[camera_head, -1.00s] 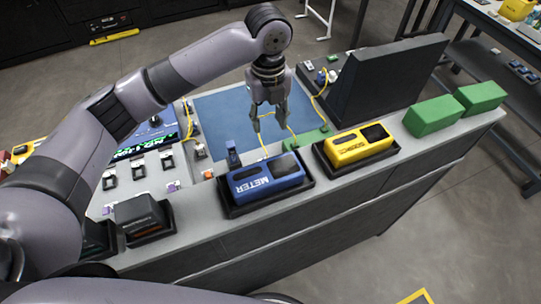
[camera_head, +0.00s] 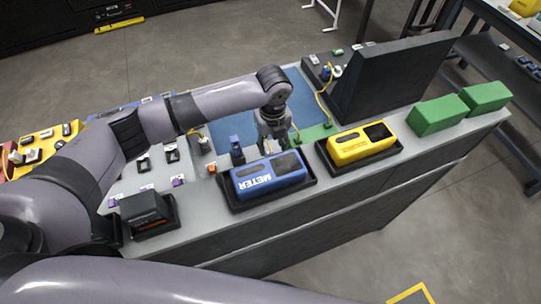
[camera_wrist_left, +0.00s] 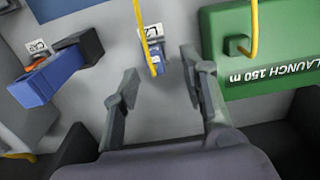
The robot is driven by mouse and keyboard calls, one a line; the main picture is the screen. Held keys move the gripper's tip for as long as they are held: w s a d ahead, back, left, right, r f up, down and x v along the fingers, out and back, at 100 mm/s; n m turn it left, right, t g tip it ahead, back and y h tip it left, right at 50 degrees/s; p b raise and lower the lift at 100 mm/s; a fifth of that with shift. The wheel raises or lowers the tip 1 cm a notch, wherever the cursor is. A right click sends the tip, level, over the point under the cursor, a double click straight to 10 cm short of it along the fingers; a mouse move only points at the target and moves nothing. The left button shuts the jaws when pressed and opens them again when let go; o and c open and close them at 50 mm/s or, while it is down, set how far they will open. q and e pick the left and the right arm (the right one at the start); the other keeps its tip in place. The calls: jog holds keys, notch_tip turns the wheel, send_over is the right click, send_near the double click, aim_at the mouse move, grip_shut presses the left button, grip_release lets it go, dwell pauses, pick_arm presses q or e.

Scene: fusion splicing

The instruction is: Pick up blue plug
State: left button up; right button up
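In the left wrist view a small blue plug (camera_wrist_left: 161,62) with a yellow cable sits by a white label, just beyond and between my open fingertips. My left gripper (camera_wrist_left: 158,72) is open and empty, not touching the plug. In the head view my left gripper (camera_head: 272,148) points down behind the blue METER unit (camera_head: 268,175); the plug there is hidden or too small to tell. A larger blue piece with a dark end (camera_wrist_left: 48,75) stands left of the fingers; it also shows in the head view (camera_head: 236,150). My right gripper is out of view.
A green LAUNCH 150 m box (camera_wrist_left: 265,50) lies close to the right finger. A yellow unit (camera_head: 360,144) sits in a black tray beside the METER unit. Green blocks (camera_head: 437,115) stand further right. Yellow cable (camera_wrist_left: 140,25) runs close by the fingers.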

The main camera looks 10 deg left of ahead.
aim_at(270, 154)
pick_arm(q)
jog(key=shift+s+a+f+p, duration=0.1)
jog(key=shift+f+p, duration=0.2)
jog(key=shift+f, duration=0.85)
jog(key=shift+s+a+f+p, duration=0.1)
jog(key=shift+f+p, duration=0.15)
jog(key=shift+f, duration=0.9)
grip_shut()
